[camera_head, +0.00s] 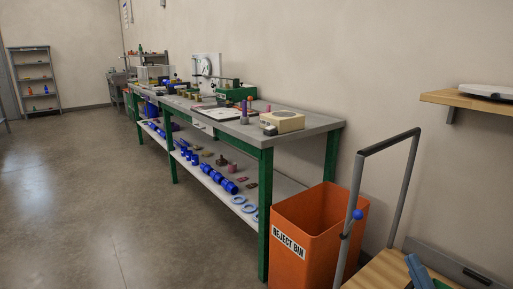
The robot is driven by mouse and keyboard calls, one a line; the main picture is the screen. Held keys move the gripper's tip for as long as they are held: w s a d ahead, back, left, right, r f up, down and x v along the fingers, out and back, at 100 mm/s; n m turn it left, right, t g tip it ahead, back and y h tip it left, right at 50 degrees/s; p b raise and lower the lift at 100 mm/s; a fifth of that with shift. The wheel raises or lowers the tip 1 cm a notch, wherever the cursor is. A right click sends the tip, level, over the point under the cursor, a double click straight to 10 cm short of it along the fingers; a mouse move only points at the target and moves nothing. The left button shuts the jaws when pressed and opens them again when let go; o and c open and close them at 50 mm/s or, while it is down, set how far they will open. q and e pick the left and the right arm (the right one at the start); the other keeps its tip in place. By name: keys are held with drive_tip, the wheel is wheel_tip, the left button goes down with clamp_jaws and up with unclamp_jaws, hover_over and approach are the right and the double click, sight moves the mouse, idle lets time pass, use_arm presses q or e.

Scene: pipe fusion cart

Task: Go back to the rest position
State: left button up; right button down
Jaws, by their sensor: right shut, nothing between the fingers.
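My left gripper is not in view.
The grey cart handle (353,215) rises next to the orange reject bin (302,229). The green-legged workbench (316,129) holds tools, with blue pipe parts (218,177) on its lower shelf. A wooden wall shelf (452,99) is at right. The floor (75,205) at left is clear.

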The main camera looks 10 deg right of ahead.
drive_tip(key=w+a+m+g+h+p, duration=0.1)
drive_tip(key=w+a+m+g+p, duration=0.1)
drive_tip(key=a+m+g+p, duration=0.85)
use_arm(q)
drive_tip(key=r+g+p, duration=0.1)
drive_tip(key=p, duration=0.2)
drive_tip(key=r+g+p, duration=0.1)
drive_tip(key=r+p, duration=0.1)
drive_tip(key=p, duration=0.1)
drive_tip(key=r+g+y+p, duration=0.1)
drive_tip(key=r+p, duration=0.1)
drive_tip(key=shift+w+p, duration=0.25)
drive_tip(key=shift+p, duration=0.15)
use_arm(e)
drive_tip(key=s+a+f+m+g+y, duration=0.1)
drive_tip(key=s+a+f+g, duration=0.1)
drive_tip(key=s+a, duration=0.3)
drive_tip(key=s+a+f+m+g+y, duration=0.1)
drive_tip(key=s+a, duration=0.4)
drive_tip(key=a, duration=0.8)
drive_tip(key=shift+s+f+m+g+y, duration=0.35)
drive_tip(key=shift+f+g+y, duration=0.1)
drive_tip(key=shift+y, duration=0.05)
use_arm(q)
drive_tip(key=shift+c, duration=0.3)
